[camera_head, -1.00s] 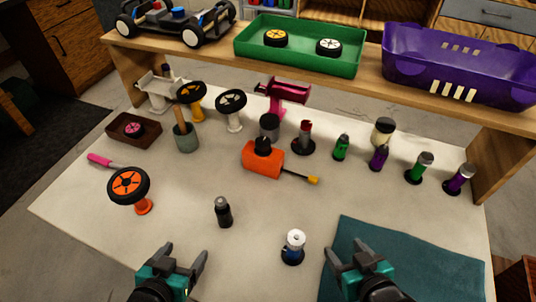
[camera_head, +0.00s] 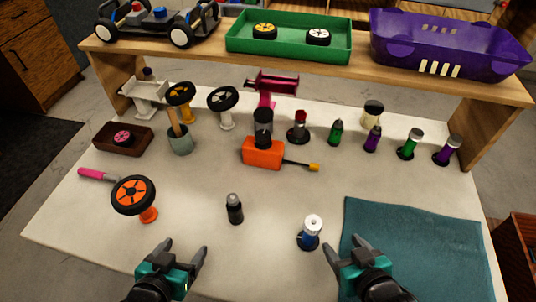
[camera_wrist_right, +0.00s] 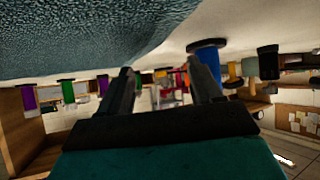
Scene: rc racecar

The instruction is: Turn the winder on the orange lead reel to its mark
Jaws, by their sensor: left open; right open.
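The orange lead reel (camera_head: 262,153) is an orange block near the middle of the white table in the head view. A black winder knob (camera_head: 263,124) stands on its top, and a dark lead with a yellow tip (camera_head: 313,167) runs out to the right. I cannot make out the mark. My left gripper (camera_head: 182,250) is open and empty at the table's front edge, nearer than the reel and to its left. My right gripper (camera_head: 347,250) is open and empty near the front, beside the teal mat; its fingers also show in the right wrist view (camera_wrist_right: 165,85).
A blue-and-white bottle (camera_head: 310,232) stands close to my right gripper. A black bottle (camera_head: 235,208) and an orange wheel on a stand (camera_head: 133,197) are nearer than the reel. Several bottles line the back right, below a wooden shelf (camera_head: 300,68). The teal mat (camera_head: 415,240) is bare.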

